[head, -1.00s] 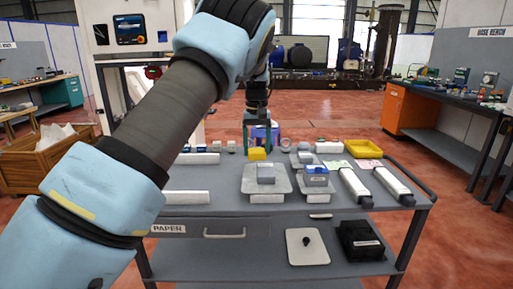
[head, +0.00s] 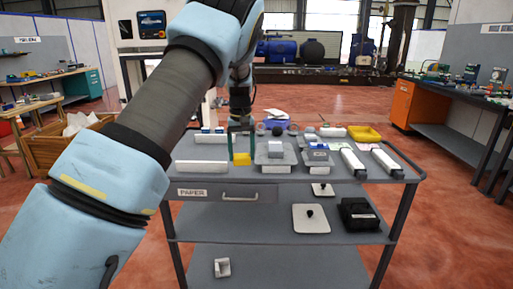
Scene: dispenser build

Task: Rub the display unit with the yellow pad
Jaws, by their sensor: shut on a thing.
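My gripper (head: 241,150) has its teal fingers either side of the yellow pad (head: 242,160) and is shut on it. The pad is over the left-middle of the cart top, just left of a grey plate (head: 263,158) bearing a grey block (head: 275,148). I cannot tell whether the pad touches the cart top. A grey box with a blue top and a small dark label (head: 317,155) sits on another plate to the right; it may be the display unit, but it is too small to be sure. The pad is apart from this box.
The cart top (head: 220,179) also holds white bars (head: 201,167), two long white cylinders (head: 387,162) and a yellow tray (head: 364,133). Lower shelves hold a white plate (head: 311,219) and a black box (head: 360,213). An orange-ended bench (head: 398,107) stands right.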

